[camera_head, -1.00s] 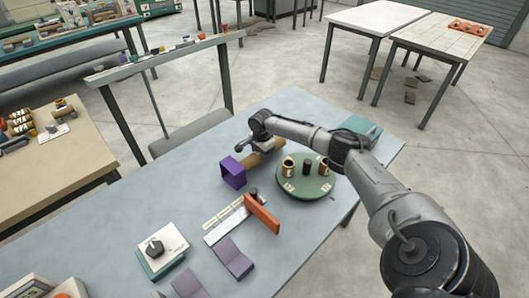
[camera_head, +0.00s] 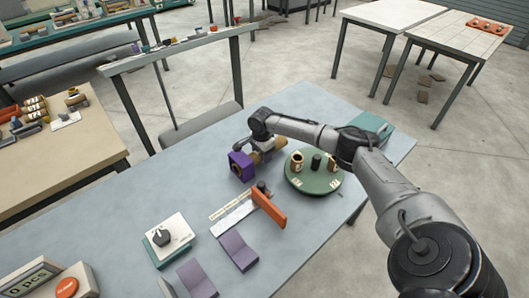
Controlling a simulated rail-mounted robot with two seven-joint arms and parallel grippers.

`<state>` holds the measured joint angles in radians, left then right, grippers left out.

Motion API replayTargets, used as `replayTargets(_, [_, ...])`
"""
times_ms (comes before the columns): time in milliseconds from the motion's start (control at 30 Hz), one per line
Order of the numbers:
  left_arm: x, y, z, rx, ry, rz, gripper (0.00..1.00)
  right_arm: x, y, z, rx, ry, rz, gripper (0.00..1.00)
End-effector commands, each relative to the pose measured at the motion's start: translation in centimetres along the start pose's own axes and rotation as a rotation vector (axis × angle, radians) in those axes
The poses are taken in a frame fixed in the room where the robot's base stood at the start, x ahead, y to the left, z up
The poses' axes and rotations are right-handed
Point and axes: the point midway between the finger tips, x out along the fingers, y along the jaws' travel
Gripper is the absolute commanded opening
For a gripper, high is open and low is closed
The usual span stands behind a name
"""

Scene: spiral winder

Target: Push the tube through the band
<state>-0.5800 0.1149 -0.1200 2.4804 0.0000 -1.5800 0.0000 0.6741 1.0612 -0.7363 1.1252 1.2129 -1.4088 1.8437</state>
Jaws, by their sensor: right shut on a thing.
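A tan tube (camera_head: 275,146) lies low over the blue-grey table, left of the round green stand. A purple square band (camera_head: 246,158) stands upright at the tube's left end. The band's opening faces the camera side, and a brownish round end shows inside it, so the tube appears to reach into the band. How far it reaches is hard to tell. My right gripper (camera_head: 258,149) is shut on the tube just behind the band; its fingers are small and partly hidden by the wrist. My left gripper is out of view.
A round green stand (camera_head: 312,184) carries brown cups and a dark cylinder. An orange bar (camera_head: 269,207) stands beside a white ruled strip (camera_head: 232,216). Purple angled pieces (camera_head: 238,250) and a white-topped box (camera_head: 169,238) are nearer. The table's far left is clear.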

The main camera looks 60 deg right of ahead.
Motion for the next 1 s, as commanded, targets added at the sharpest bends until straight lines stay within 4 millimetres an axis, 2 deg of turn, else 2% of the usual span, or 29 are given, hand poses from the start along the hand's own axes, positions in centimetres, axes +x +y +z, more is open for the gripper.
replayTargets(533, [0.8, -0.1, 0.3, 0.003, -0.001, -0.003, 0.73, 0.0, 0.0, 2.5, -0.001, 0.0, -0.002, 0.28])
replayTargets(1000, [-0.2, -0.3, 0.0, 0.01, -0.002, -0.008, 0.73, 0.9, 0.0, 2.4, 0.001, -0.001, 0.0, 0.28])
